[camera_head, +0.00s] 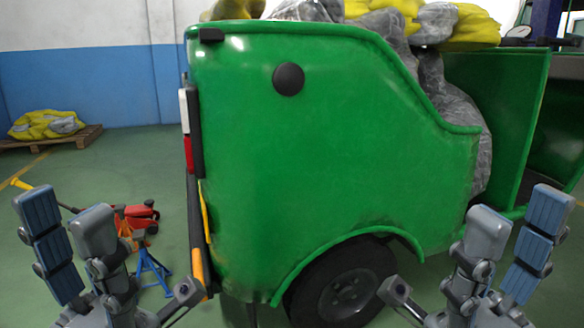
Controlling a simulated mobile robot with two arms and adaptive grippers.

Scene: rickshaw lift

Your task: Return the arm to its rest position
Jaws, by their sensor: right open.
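My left gripper (140,262) is at the lower left, its fingers spread and nothing between them. My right gripper (440,262) is at the lower right in a mirrored pose, also open and empty. The green rickshaw (330,150) stands between and beyond them, with its dark wheel (345,285) low in the middle. Neither gripper visibly holds the rickshaw. Grey and yellow sacks (380,25) are piled on it. The lower parts of both arms are cut off by the bottom edge.
A red floor jack (140,216) and a blue jack stand (152,268) are on the green floor, left of the rickshaw and near my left gripper. A wooden pallet (82,138) with yellow sacks (45,124) lies by the far wall.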

